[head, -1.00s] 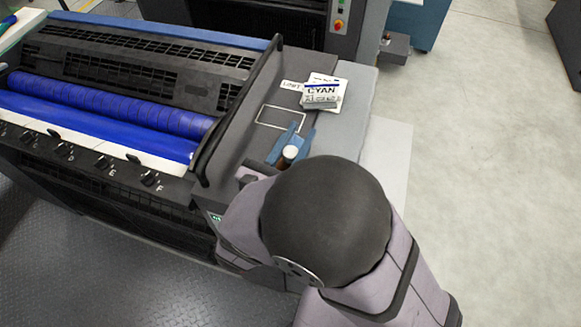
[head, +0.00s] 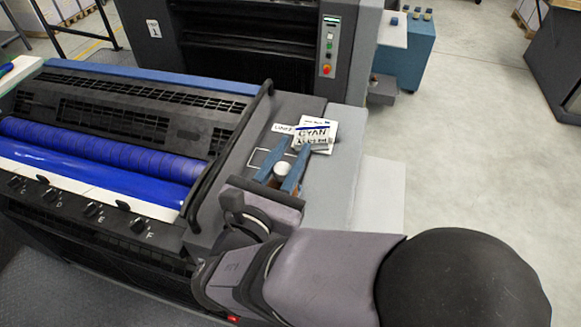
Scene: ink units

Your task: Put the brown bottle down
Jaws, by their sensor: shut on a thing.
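My gripper (head: 285,165) is over the grey side shelf at the right end of the ink unit, with its two blue fingers pointing away from me. The brown bottle (head: 280,180) is between the fingers, gripped. Mostly its pale cap (head: 282,168) shows, and little of its brown body. The cap faces up, so the bottle looks upright. I cannot tell whether its base touches the shelf. A white-outlined rectangle (head: 258,150) is marked on the shelf, partly hidden behind the fingers.
A black rail (head: 230,140) runs along the shelf's left side, next to the blue rollers (head: 100,150). The shelf's right part (head: 345,150) is clear.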

